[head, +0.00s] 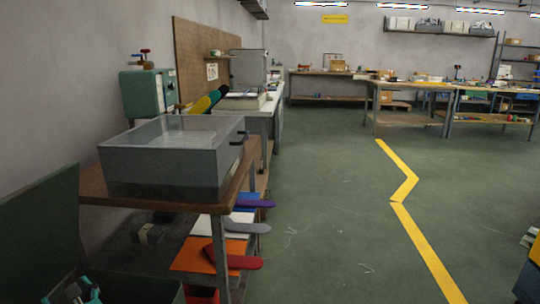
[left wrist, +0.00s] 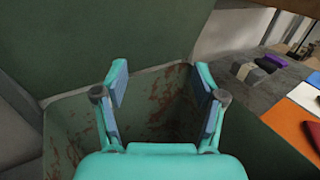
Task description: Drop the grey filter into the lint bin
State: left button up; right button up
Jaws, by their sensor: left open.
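The dark green bin (head: 140,288), which I take for the lint bin, stands at the lower left of the head view. Its lid (head: 40,240) is raised. In the left wrist view the bin (left wrist: 75,125) shows rust-brown stains inside. My left gripper (left wrist: 160,85) is open over the bin's mouth, with nothing between its fingers; in the head view it (head: 80,292) shows at the bottom left edge. A small grey block (head: 147,234) lies under the bench and also shows in the wrist view (left wrist: 247,73); I cannot tell whether it is the grey filter. My right gripper is out of view.
A grey open-topped tub (head: 160,170) stands on the wooden bench beside the bin. Orange (head: 200,254) and white sheets lie low under the bench, with purple (head: 255,203) and red flat pieces sticking out.

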pick_arm(q)
jog(key=v, duration=1.2)
